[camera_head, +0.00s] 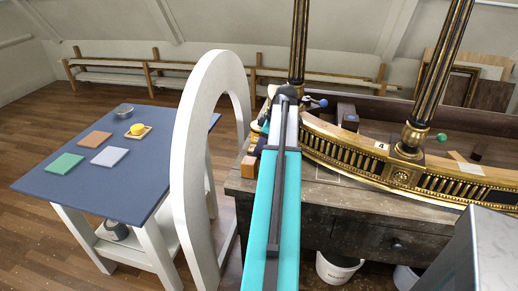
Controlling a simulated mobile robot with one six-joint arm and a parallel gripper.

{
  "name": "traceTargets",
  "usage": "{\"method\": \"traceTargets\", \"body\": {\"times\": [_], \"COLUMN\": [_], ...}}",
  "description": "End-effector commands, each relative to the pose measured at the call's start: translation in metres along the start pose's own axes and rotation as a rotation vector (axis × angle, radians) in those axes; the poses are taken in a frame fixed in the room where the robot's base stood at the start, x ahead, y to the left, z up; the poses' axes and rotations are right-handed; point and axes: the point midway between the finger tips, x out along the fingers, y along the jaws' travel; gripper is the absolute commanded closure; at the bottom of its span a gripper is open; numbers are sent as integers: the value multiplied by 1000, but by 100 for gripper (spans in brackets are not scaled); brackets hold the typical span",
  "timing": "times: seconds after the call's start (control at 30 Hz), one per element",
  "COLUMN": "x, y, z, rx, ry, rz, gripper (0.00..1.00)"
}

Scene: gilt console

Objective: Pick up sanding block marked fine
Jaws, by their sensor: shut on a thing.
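My teal arm reaches forward from the bottom centre to a dark joint near the foot of a gilt column. My gripper is not visible; the arm's far end hides whatever lies behind it. No block with a readable "fine" mark shows. A small brown wooden block (248,167) sits at the left end of the workbench, just left of my arm, with other small pieces partly hidden behind it. I cannot tell whether it is the sanding block.
The gilt console (402,176) lies on the dark workbench (365,212). A white arch (190,165) stands left of my arm. The blue side table (110,182) bears green, orange and grey flat squares, a bowl and a yellow item. A grey box (485,250) is at lower right.

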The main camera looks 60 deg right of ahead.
Motion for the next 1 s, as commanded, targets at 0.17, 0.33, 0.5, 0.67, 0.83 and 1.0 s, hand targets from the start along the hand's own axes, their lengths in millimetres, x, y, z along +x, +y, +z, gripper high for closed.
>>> {"method": "traceTargets", "body": {"times": [0.17,0.33,0.5,0.67,0.83,1.0], "x": [-8,-24,-46,-66,-82,-90], "y": [0,1,1,1,1,0], "z": [-4,-10,-19,-28,-35,-38], "rx": [-1,-1,-1,-1,-1,0], "ry": [0,1,1,1,1,1], "rz": [1,2,3,3,2,0], "gripper": [84,84,84,84,84,84]}}
